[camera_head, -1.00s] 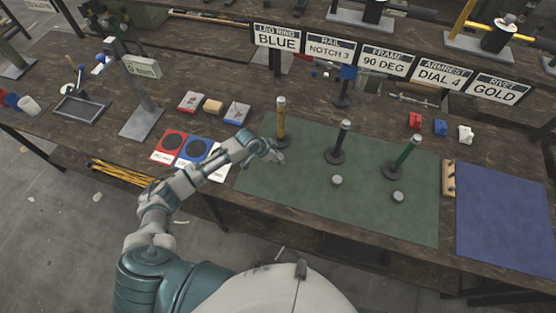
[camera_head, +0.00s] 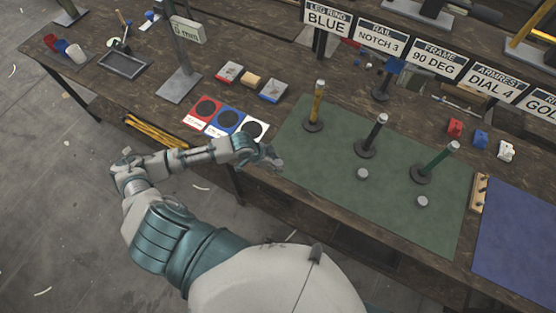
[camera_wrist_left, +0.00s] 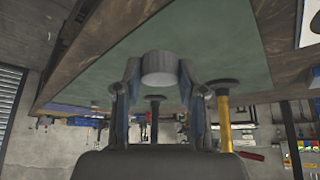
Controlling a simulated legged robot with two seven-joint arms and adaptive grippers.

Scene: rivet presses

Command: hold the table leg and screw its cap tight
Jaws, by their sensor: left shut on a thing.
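Three table legs stand upright on dark round bases on the green mat (camera_head: 330,185): a yellow leg (camera_head: 317,102), a black leg (camera_head: 374,132) and a green leg (camera_head: 437,162). My left gripper (camera_head: 273,163) is at the mat's near left corner, to the left and in front of the yellow leg, apart from it. In the left wrist view its fingers are shut on a grey round cap (camera_wrist_left: 158,66), and the yellow leg (camera_wrist_left: 224,122) shows beside it. Two more grey caps, a middle cap (camera_head: 362,174) and a right cap (camera_head: 421,201), lie on the mat. My right gripper is out of view.
Red, blue and white cards (camera_head: 224,122) lie left of the mat. Small blocks (camera_head: 250,80) lie behind them. A blue mat (camera_head: 520,235) and a wooden rack (camera_head: 479,193) are at the right. Signs (camera_head: 381,40) stand at the back. The mat's near middle is clear.

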